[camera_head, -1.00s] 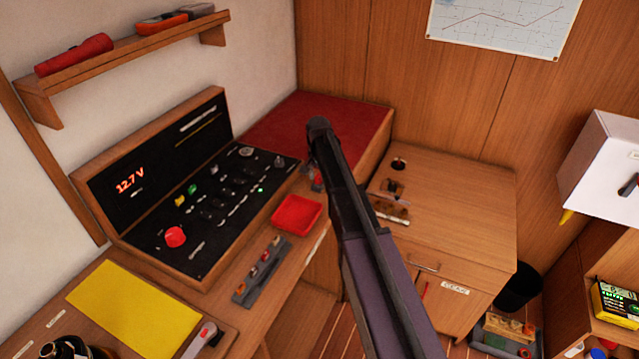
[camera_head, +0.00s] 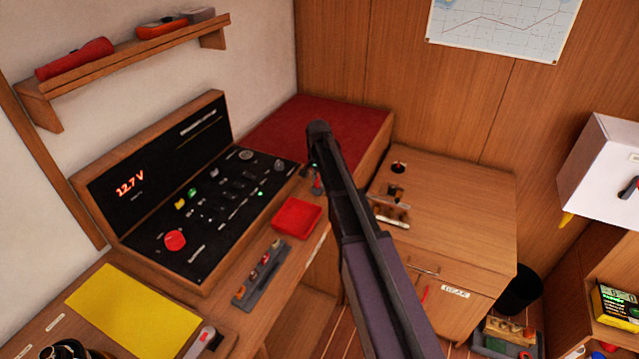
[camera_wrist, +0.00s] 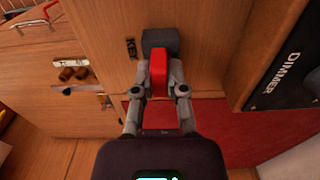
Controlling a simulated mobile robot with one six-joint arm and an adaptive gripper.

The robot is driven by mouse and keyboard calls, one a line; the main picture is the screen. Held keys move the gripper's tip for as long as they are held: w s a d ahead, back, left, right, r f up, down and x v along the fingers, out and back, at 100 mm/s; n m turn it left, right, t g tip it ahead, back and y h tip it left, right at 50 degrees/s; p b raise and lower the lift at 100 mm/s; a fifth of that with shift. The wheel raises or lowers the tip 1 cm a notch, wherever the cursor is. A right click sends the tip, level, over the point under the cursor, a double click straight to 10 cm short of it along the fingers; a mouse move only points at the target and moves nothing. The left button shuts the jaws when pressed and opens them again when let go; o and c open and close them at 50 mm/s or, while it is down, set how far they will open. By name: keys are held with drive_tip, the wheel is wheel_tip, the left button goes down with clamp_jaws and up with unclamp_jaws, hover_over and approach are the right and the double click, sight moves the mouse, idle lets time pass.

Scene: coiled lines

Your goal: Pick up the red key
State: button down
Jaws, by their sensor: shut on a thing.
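The red key (camera_wrist: 159,74) is between the two fingers of my gripper (camera_wrist: 160,88) in the wrist view. The fingers are shut on its sides. A dark grey block (camera_wrist: 160,41) shows just beyond the key, beside a "KEY" label (camera_wrist: 131,48) on the wood. I cannot tell whether the key still touches this block. In the head view, a small red part of the key (camera_head: 317,186) shows beside my gripper at the desk's right end. My arm hides much of that spot.
A red tray (camera_head: 297,218) and a grey holder with small pieces (camera_head: 262,273) lie on the desk. The open panel case (camera_head: 150,262) stands to the left. A red cushioned top (camera_head: 320,125) lies behind, and a wooden cabinet (camera_head: 460,200) stands to the right.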

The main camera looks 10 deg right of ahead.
drive_tip(key=shift+r, duration=0.15)
wheel_tip(320, 180, up, 4)
drive_tip(key=p, duration=0.4)
drive_tip(key=shift+f, duration=0.2)
drive_tip(key=s+d+r+p, duration=0.1)
drive_tip(key=s+d, duration=0.1)
drive_tip(key=s, duration=1.3)
drive_tip(key=shift+s+d, duration=0.3)
drive_tip(key=shift+s, duration=0.1)
drive_tip(key=shift+r, duration=0.2)
drive_tip(key=shift+r+p, duration=0.3)
drive_tip(key=shift+p, duration=0.15)
